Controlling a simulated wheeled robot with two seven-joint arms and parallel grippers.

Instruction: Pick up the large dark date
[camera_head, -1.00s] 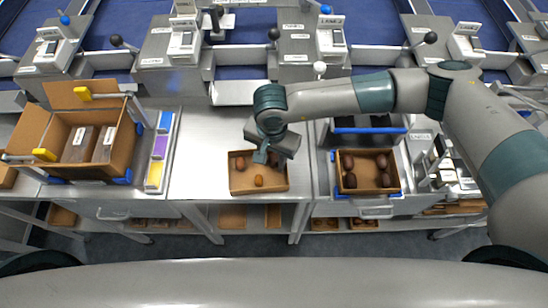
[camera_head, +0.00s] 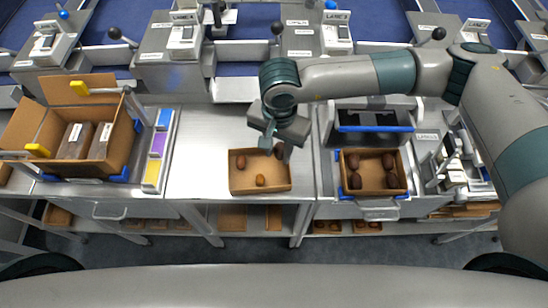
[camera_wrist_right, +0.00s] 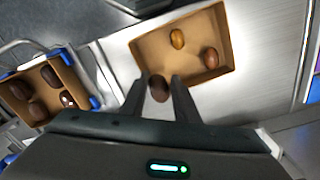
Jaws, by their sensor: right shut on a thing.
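My right gripper (camera_head: 275,143) is above the back right corner of the middle cardboard tray (camera_head: 233,187). It is shut on a large dark date (camera_head: 279,151). In the right wrist view, the dark date (camera_wrist_right: 158,88) sits between the two fingertips (camera_wrist_right: 160,84). A brown date (camera_head: 241,161) and a smaller orange-brown date (camera_head: 260,180) lie in the middle tray; both also show in the right wrist view (camera_wrist_right: 211,57) (camera_wrist_right: 177,38). My left gripper is not in view.
A second cardboard tray (camera_head: 372,192) with several dark dates stands to the right in a blue-cornered holder. A large open carton (camera_head: 52,171) and a strip of coloured pads (camera_head: 157,145) stand at the left. Steel counter (camera_head: 200,150) is bare left of the middle tray.

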